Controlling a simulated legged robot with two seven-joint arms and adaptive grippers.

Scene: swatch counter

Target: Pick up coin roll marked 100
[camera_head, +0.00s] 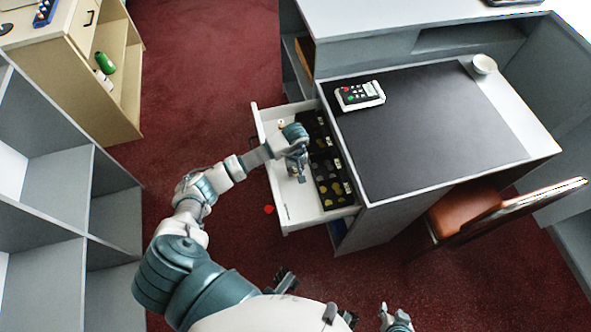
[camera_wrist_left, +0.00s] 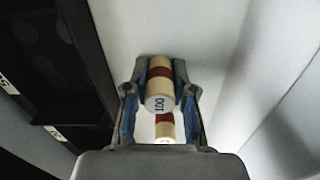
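The coin roll marked 100 (camera_wrist_left: 160,88) is cream with a dark red band. In the left wrist view it sits between the two fingertips of my left gripper (camera_wrist_left: 160,72), with a pad against each side. My left gripper (camera_head: 297,174) is inside the open white drawer, over its plain left part. I cannot tell whether the roll is clear of the drawer floor. A second cream and red roll (camera_wrist_left: 165,128) shows smaller behind the palm edge, partly hidden. My right gripper (camera_head: 397,320) is at the bottom edge of the head view; its finger state is unclear.
The drawer (camera_head: 301,216) holds a black coin tray (camera_head: 322,143) along its right side. A small roll (camera_head: 281,124) lies at its far end. The desk (camera_head: 430,125) carries a card terminal (camera_head: 360,94) and a bowl (camera_head: 484,65). A red object (camera_head: 268,209) lies on the floor.

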